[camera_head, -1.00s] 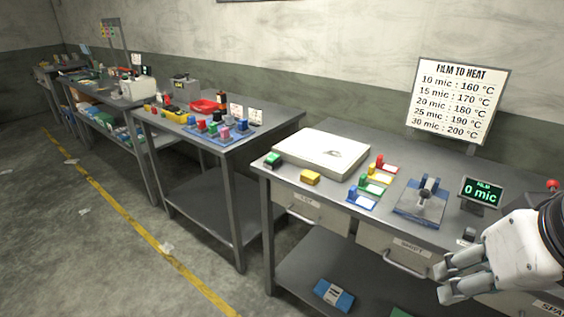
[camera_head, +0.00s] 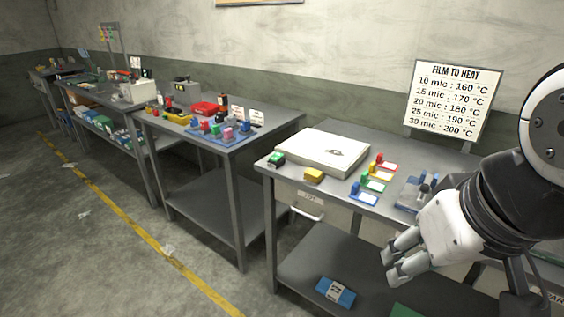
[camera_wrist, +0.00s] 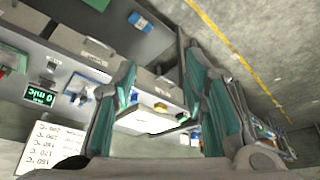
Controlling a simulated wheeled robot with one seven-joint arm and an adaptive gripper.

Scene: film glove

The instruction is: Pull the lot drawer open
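The lot drawer (camera_head: 324,203) is a grey-beige front with a small label and a bar handle (camera_head: 306,213), at the left end of the near workbench. It looks shut, flush under the top. My gripper (camera_head: 397,262) is in front of the bench, right of and apart from that handle, fingers pointing down-left. In the wrist view, my gripper (camera_wrist: 160,62) has its two teal-padded fingers spread with nothing held. The lot drawer (camera_wrist: 150,82) shows between them, upside down, some distance off.
The near bench (camera_head: 340,190) carries a white slab (camera_head: 318,150), a yellow block (camera_head: 314,174) and coloured blocks on cards. A lower shelf holds a blue packet (camera_head: 335,292). My arm covers the middle drawer. Another bench (camera_head: 222,147) stands left, with open floor in front.

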